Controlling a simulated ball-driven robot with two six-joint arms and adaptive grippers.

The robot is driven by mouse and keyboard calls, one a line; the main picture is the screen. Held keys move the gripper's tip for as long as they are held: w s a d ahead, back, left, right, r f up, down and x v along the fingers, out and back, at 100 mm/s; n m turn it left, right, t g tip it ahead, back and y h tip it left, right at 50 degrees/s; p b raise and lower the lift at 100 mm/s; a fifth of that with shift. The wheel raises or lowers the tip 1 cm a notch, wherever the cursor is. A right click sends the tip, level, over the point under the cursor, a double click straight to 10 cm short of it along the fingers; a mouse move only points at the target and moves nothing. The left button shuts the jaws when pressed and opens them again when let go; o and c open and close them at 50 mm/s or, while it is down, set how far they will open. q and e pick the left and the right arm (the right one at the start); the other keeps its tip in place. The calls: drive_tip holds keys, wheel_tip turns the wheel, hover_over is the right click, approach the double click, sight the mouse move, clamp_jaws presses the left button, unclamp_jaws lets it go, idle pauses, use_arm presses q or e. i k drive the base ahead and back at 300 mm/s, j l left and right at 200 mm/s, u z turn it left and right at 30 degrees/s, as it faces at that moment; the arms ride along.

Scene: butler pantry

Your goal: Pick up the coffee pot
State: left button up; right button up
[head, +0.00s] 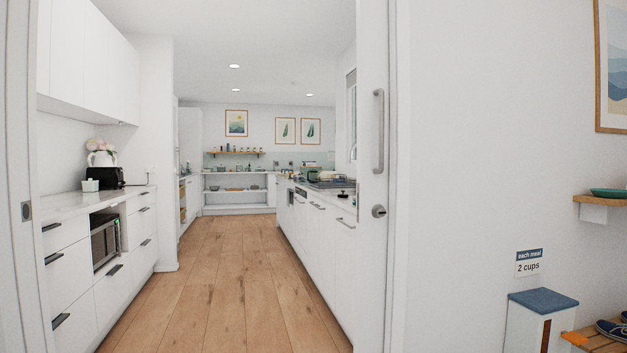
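I cannot make out a coffee pot for certain in the head view. Small items stand on the right counter (343,199) and the far shelves (237,196), too small to tell apart. Neither of my grippers is in view.
A doorway opens onto a clear wooden floor (230,285) between the counters. A white door with a bar handle (378,130) stands at its right. A white bin with a blue lid (542,302) and a wooden bench (600,342) stand at the lower right.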

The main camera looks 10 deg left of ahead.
sight(314, 172)
drive_tip(key=i+j+u, duration=0.35)
drive_tip(key=i, duration=0.45)
drive_tip(key=i+j+u, duration=0.35)
drive_tip(key=i, duration=0.5)
drive_tip(key=i+u, duration=0.4)
drive_tip(key=i, duration=0.4)
drive_tip(key=i+l, duration=0.1)
drive_tip(key=i, duration=0.95)
drive_tip(key=i+l+z, duration=0.15)
drive_tip(key=i, duration=0.9)
drive_tip(key=i+j, duration=0.1)
drive_tip(key=i, duration=0.9)
drive_tip(key=i+z, duration=0.15)
drive_tip(key=i, duration=0.9)
drive_tip(key=i+j, duration=0.2)
drive_tip(key=i, duration=0.85)
drive_tip(key=l+z, duration=0.05)
